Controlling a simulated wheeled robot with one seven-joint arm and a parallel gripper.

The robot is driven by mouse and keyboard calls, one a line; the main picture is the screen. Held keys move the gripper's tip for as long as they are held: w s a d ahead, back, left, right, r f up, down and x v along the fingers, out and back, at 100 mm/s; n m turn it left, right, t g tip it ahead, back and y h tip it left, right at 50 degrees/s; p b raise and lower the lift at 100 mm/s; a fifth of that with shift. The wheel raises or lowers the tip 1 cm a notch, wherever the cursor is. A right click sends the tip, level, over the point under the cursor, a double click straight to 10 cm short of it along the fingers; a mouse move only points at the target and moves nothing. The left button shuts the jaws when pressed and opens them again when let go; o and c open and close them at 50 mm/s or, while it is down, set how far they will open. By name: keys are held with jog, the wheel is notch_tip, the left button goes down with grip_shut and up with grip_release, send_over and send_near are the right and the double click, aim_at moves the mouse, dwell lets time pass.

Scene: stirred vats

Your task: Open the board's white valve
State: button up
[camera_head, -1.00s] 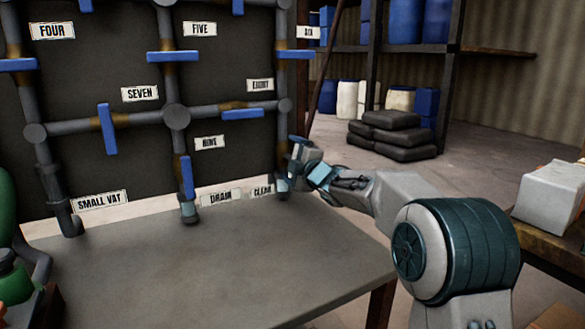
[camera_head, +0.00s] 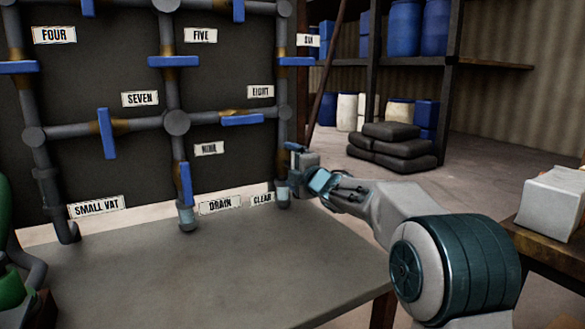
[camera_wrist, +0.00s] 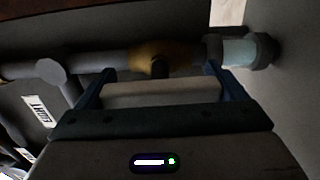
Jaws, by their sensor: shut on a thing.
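The white valve handle (camera_wrist: 160,93) lies between the two blue fingers of my gripper (camera_wrist: 160,88) in the wrist view. My gripper is shut on it. The handle runs roughly along the pipe (camera_wrist: 105,62), in front of a yellowish-brown valve body (camera_wrist: 165,52). The white handle cannot be made out there, as my gripper covers that spot.
Several blue valve handles, such as the one by NINE (camera_head: 186,184), sit on the board. A grey table (camera_head: 220,265) stretches in front of it. A whitish block (camera_head: 550,200) stands on a bench at right. Dark sacks (camera_head: 393,147) lie behind.

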jog(key=o, duration=0.7)
jog(key=p+v, duration=0.2)
jog(key=v, duration=1.1)
jog(key=shift+s+d, duration=0.25)
jog(key=shift+s, duration=0.05)
